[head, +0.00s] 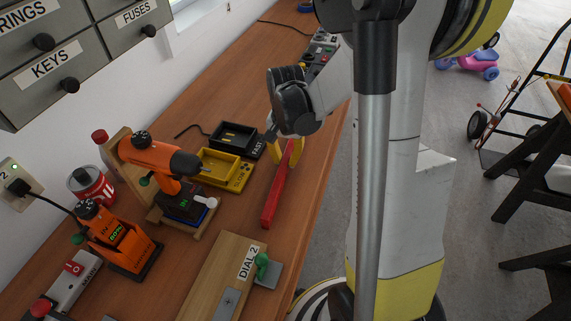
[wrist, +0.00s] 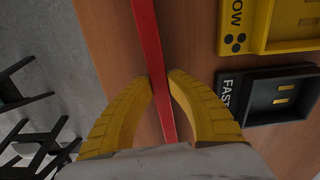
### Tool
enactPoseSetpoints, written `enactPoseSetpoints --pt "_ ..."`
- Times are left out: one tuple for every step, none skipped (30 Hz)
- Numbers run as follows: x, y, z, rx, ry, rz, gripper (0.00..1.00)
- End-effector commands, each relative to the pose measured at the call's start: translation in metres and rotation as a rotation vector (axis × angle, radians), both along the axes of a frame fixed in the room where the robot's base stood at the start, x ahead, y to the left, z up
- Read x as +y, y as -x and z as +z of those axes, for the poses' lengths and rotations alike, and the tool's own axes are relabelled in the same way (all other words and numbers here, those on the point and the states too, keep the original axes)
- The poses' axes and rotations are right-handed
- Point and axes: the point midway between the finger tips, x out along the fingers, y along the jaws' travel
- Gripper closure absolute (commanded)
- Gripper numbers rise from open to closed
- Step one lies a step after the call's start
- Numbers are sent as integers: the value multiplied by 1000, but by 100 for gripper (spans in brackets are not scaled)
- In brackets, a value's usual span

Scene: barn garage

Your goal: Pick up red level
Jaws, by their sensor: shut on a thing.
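The red level (head: 276,191) is a long narrow red bar on the wooden workbench near its right edge in the head view. In the wrist view the red level (wrist: 147,45) runs from the top edge down between my fingers. My gripper (head: 287,152) has its yellow fingers at the far end of the level. In the wrist view my gripper (wrist: 160,82) is shut on the level, with one fingertip on each side. I cannot tell whether the level is lifted off the bench.
A yellow charger (head: 226,170) and a black charger (head: 237,138) sit left of the level. An orange drill (head: 158,155) stands farther left. A wooden board (head: 218,273) marked DIAL 2 with a green knob (head: 265,266) lies in front. The bench edge is close on the right.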

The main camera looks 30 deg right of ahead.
Motion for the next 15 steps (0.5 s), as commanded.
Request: enactPoseSetpoints --pt "0 0 -1 0 0 0 100" --pt "0 0 0 0 0 0 100" --pt "0 0 0 0 0 0 100" --pt "0 0 0 0 0 0 100" --pt "0 0 0 0 0 0 100" --pt "0 0 -1 0 0 0 100" --pt "0 0 0 1 1 0 100" --pt "0 0 0 1 1 0 100" --pt "0 0 1 1 1 0 100" --pt "0 0 2 1 1 0 100" --pt "0 1 4 1 1 0 100" --pt "0 1 6 1 1 0 100" --pt "0 0 9 1 1 0 100" --pt "0 0 13 0 0 0 100" --pt "0 0 18 0 0 0 100"
